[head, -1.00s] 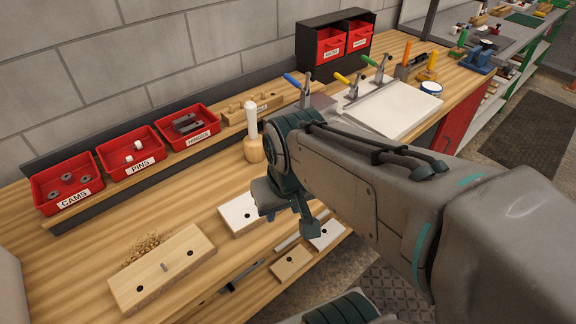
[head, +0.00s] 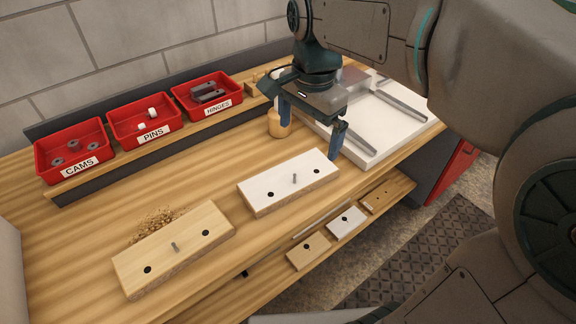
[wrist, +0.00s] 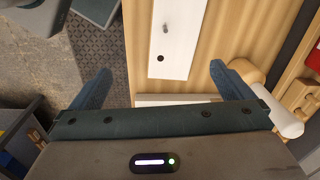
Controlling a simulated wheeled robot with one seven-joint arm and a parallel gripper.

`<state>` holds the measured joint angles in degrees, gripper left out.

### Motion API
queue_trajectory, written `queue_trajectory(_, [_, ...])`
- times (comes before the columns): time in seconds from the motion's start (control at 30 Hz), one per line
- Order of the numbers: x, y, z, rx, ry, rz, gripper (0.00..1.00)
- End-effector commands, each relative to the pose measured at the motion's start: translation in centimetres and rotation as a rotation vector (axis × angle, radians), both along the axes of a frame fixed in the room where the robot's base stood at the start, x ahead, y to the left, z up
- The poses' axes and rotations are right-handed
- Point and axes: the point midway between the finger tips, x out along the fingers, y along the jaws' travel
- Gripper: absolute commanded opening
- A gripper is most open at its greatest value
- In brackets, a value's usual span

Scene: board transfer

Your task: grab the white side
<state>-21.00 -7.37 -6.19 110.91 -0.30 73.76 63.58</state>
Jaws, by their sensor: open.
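The white side (head: 288,182) is a flat white board with two dark holes and a metal pin in its top. It lies on the wooden bench, right of a similar bare-wood board (head: 174,249). In the wrist view the white side (wrist: 170,38) shows beyond my fingertips, roughly between their lines, its far end cut off by the frame. My gripper (head: 310,128) is open and empty, pointing down past the board's right end, apart from it. Its two blue fingers also show in the wrist view (wrist: 160,80).
Red bins labelled cams (head: 74,150), pins (head: 142,119) and hinges (head: 208,95) stand at the back. A wooden mallet (head: 279,124) stands close behind my gripper. A white fixture (head: 372,146) lies to the right. Smaller boards sit on a lower shelf (head: 265,284).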

Motion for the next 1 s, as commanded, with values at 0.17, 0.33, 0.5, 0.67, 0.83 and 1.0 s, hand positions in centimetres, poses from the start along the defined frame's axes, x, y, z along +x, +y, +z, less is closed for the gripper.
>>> queue_trajectory(0.17, [1.5, 2.3, -0.5, -0.012, 0.036, -0.153, 1.0])
queue_trajectory(0.33, [1.8, 2.8, -1.4, -0.018, 0.048, -0.2, 1.0])
queue_trajectory(0.5, [1.8, 2.8, -4.7, -0.019, 0.049, -0.202, 1.0])
queue_trajectory(0.67, [1.8, 2.8, -7.5, -0.018, 0.048, -0.201, 1.0])
queue_trajectory(0.83, [1.8, 2.8, -8.8, -0.016, 0.046, -0.201, 1.0])
queue_trajectory(1.0, [1.8, 3.1, -10.6, -0.019, 0.048, -0.2, 1.0])
